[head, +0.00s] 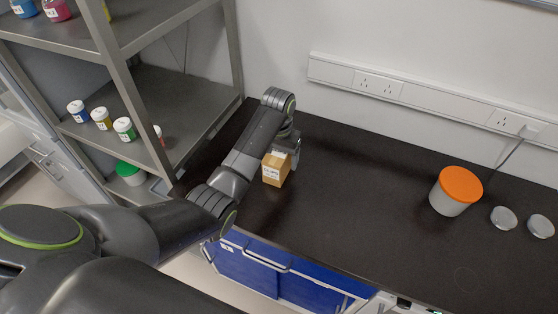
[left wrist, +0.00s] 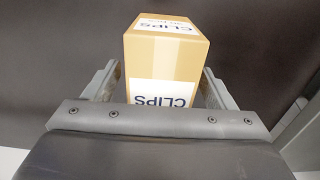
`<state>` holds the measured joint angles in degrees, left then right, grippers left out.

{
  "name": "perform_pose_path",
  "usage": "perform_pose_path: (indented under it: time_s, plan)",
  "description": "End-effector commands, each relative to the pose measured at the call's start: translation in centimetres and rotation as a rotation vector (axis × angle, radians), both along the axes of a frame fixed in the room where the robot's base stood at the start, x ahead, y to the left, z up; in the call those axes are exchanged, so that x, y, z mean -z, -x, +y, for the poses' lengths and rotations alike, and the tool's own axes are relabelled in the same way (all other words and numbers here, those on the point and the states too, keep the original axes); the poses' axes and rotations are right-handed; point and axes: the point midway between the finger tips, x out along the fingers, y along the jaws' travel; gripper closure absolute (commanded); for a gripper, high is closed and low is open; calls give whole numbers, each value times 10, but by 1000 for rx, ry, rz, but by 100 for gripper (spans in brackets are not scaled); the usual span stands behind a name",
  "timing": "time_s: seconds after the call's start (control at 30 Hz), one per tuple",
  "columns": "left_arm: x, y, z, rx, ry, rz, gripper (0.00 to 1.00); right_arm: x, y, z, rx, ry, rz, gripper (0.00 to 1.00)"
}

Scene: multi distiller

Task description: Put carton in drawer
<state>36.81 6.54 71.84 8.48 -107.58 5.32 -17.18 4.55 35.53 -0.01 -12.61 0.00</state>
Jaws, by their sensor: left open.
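The carton (head: 276,171) is a small tan box with white labels, standing on the black worktop. In the left wrist view the carton (left wrist: 168,62) shows the word CLIPS on its labels. My left gripper (head: 292,152) is at the carton. In the left wrist view my left gripper (left wrist: 158,88) is open, with one finger on each side of the carton and small gaps between. The blue drawer fronts (head: 248,262) are below the worktop's front edge; the drawer seems closed. My right gripper is not in view.
A white tub with an orange lid (head: 457,191) and two round silver-topped items (head: 503,218) stand at the right of the worktop. A metal shelf rack (head: 172,105) with several small jars is at the left. The worktop's middle (head: 355,205) is clear.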

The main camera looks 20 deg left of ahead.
Motion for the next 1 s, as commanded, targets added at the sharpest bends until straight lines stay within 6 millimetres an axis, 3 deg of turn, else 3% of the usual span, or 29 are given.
perform_pose_path:
  time_s: [0.07, 0.2, 0.47, 0.9, 1.0]
  plan:
    - [10, 4, 0, 0, 1, 5, 22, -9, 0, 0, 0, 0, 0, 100]
    - [27, 3, 1, 0, -1, 2, 22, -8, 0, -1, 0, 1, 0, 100]
    - [31, 2, 1, 0, -1, 0, 22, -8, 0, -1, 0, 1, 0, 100]
    - [31, 2, 1, 0, -1, -1, 76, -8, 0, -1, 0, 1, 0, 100]
    - [31, 2, 1, 0, -1, -1, 76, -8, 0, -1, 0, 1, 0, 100]
